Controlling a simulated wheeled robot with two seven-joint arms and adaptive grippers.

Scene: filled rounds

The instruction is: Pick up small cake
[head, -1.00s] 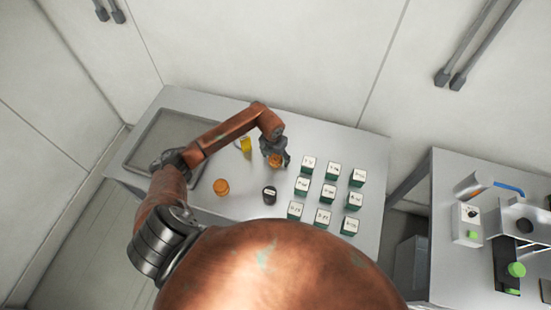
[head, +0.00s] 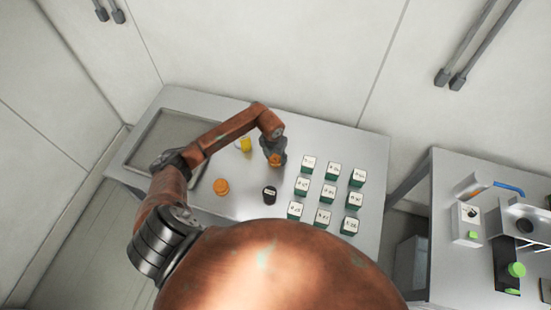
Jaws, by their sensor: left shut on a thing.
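A small orange-brown round cake (head: 276,161) is near the middle of the grey table (head: 240,207). My left gripper (head: 274,157) reaches down to it from behind and is shut on it, covering part of it. I cannot tell whether the cake touches the table. A second orange-brown round (head: 221,187) stands on the table to the left, closer to me. My right gripper does not show.
A black labelled container (head: 269,195) is in front. Several green-and-white labelled boxes (head: 329,192) stand in rows to the right. A shallow tray (head: 141,154) lies at far left.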

